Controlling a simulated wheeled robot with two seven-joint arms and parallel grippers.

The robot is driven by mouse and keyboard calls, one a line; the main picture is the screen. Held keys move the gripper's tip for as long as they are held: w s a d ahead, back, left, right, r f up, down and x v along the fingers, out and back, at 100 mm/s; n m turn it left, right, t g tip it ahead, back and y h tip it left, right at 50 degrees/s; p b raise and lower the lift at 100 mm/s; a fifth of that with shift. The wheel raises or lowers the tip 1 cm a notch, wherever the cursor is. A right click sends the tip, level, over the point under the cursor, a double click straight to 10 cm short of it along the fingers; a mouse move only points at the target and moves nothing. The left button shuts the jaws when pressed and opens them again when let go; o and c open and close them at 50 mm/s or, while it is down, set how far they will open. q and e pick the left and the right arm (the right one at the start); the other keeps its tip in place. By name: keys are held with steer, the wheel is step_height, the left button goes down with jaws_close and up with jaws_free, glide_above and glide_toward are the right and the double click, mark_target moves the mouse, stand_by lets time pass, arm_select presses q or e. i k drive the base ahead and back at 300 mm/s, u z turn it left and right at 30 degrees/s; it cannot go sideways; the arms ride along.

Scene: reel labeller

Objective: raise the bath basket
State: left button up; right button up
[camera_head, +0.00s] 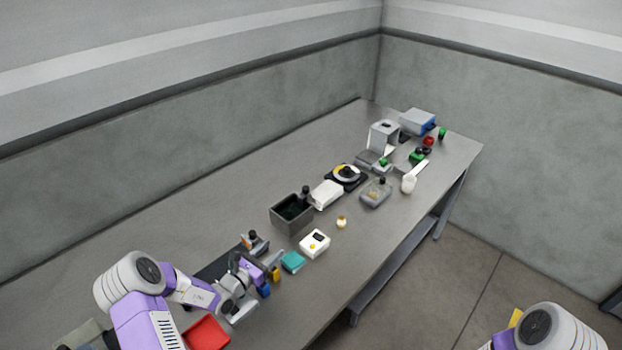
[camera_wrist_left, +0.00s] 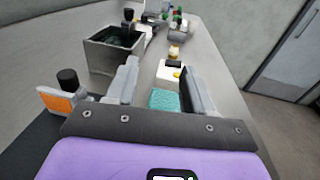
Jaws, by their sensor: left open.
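A grey open-topped bath (camera_head: 285,221) stands left of the middle of the table, with dark contents inside. A black-topped handle (camera_head: 305,191) stands up at its far side, seemingly the basket's; the basket itself is not clearly visible. In the left wrist view the bath (camera_wrist_left: 108,56) is at upper left and the black handle (camera_wrist_left: 128,16) rises from it. My left gripper (camera_head: 248,280) is nearer than the bath and apart from it. In the wrist view its fingers (camera_wrist_left: 160,70) are spread with nothing gripped. My right gripper is not in view.
A teal block (camera_head: 292,261) and a white box with a yellow button (camera_head: 315,243) lie near my left gripper. An orange-faced item (camera_wrist_left: 60,101) with a black knob is left of it. A red tray (camera_head: 208,332) is at the near edge. Beyond the bath are a white box (camera_head: 326,193) and a glass container (camera_head: 376,193).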

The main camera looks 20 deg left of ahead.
mark_target(305, 189)
steer(key=i, duration=0.85)
steer(key=z, duration=0.1)
